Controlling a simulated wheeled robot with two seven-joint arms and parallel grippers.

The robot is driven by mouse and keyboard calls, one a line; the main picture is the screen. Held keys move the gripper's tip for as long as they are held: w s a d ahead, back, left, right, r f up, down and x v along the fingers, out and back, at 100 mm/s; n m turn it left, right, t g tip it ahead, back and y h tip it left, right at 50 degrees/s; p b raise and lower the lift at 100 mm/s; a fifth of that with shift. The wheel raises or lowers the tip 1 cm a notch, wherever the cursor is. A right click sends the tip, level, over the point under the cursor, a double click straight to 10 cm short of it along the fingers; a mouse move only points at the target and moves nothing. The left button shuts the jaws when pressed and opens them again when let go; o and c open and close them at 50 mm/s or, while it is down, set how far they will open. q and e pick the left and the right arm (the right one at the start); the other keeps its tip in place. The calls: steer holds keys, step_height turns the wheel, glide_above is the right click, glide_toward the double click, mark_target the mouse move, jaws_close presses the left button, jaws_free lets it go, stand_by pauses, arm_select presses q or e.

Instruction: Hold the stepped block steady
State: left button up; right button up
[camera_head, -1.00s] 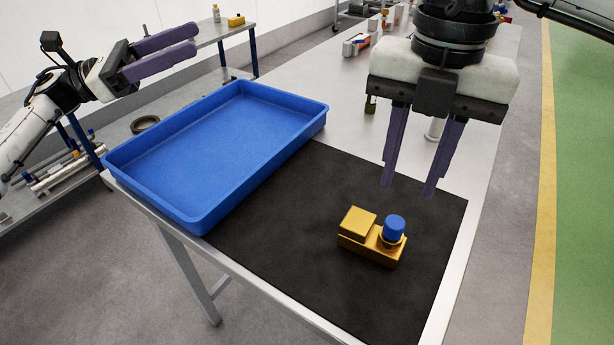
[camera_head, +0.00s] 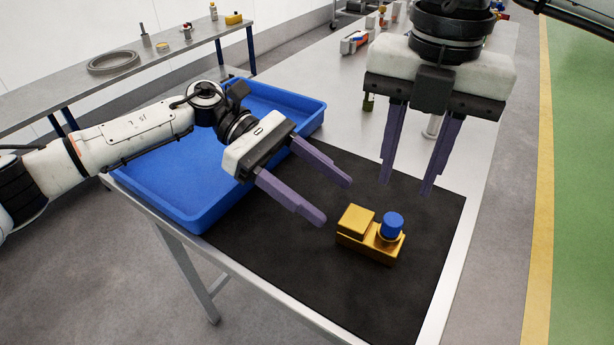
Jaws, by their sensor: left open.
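The stepped block (camera_head: 356,243) is golden yellow and sits on the black mat (camera_head: 300,270) near the right front of the table. A blue cylinder (camera_head: 392,225) stands upright on its lower step, with a dark ring around its base. My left gripper (camera_head: 338,202) is open and empty, its purple fingers pointing at the block from the left, a little apart from it. My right gripper (camera_head: 406,190) is open, with its fingers pointing down above and behind the block. Nothing is between its fingers except the view of the table.
A blue tray (camera_head: 200,222) stands on the table's left part, partly behind my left arm. A side bench (camera_head: 130,78) at the back left holds a ring and small parts. Small items, including a red and white one (camera_head: 355,41), lie at the table's far end.

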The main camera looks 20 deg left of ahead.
arm_select(q)
steer(key=x, duration=0.7)
steer(key=shift+s+d, duration=0.1)
steer(key=shift+d, duration=0.1)
steer(key=shift+c, duration=0.2)
steer(key=c, duration=1.4)
arm_select(e)
steer(key=shift+o, duration=0.2)
arm_select(q)
steer(key=shift+o, duration=0.2)
arm_select(e)
steer(key=o, duration=0.3)
step_height(320, 180, up, 2)
steer(key=m, duration=0.8)
glide_above(394, 219)
steer(key=f, duration=0.4)
steer(key=shift+d+f, duration=0.25)
steer(key=shift+d, duration=0.05)
steer(key=shift+a+f, duration=0.15)
steer(key=shift+f, duration=1.25)
steer(key=shift+a+f, duration=0.1)
steer(key=shift+f, duration=1.25)
steer(key=shift+c, duration=0.2)
